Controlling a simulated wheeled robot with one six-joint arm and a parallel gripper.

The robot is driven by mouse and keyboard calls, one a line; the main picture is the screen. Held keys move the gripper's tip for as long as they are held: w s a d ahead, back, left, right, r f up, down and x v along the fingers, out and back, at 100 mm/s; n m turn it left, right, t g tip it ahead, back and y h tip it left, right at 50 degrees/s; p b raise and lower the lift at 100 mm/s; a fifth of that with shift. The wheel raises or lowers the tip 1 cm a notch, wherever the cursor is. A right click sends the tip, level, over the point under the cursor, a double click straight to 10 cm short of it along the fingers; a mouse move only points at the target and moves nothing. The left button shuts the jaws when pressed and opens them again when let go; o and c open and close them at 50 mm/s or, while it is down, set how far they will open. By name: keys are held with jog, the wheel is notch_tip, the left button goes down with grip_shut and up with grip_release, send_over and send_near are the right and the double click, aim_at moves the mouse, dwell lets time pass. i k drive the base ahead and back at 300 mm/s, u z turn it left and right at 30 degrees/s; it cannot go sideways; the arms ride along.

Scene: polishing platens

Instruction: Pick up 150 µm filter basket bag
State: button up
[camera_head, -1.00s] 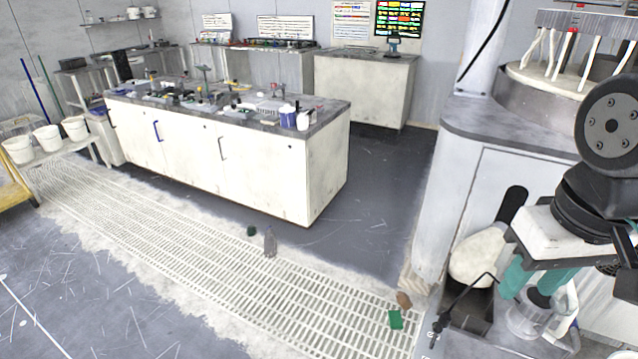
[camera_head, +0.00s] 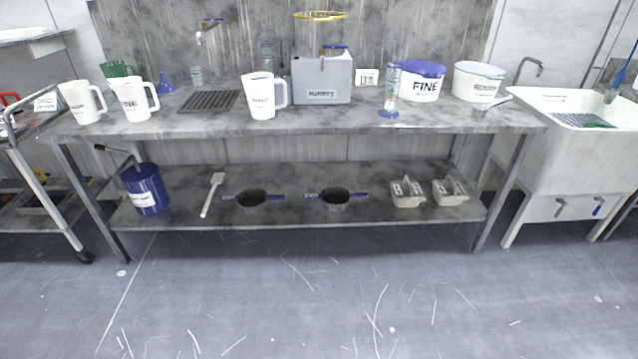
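Two dark round baskets or pans with blue handles sit on the lower shelf of the steel bench, one left of the middle (camera_head: 250,199) and one near the middle (camera_head: 334,198). They look like filter baskets, but any mesh size marking is too small to read, so I cannot tell which is 150 µm. A clear cylinder with a yellow rim (camera_head: 320,36) stands on the bench top at or behind the grey box. My gripper is not in view.
The steel bench (camera_head: 210,124) carries white jugs (camera_head: 263,97), a grey box (camera_head: 322,80) and a "FINE" tub (camera_head: 421,84). A blue bucket (camera_head: 146,190) stands low left; a sink (camera_head: 569,135) is right, a trolley left. The floor in front is clear.

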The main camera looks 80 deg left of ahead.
aim_at(405, 193)
jog(key=u, duration=1.85)
jog(key=i, duration=0.45)
jog(key=z, duration=0.75)
jog(key=i, duration=1.7)
jog(key=u, duration=0.4)
jog(key=i, duration=0.5)
jog(key=u, duration=0.35)
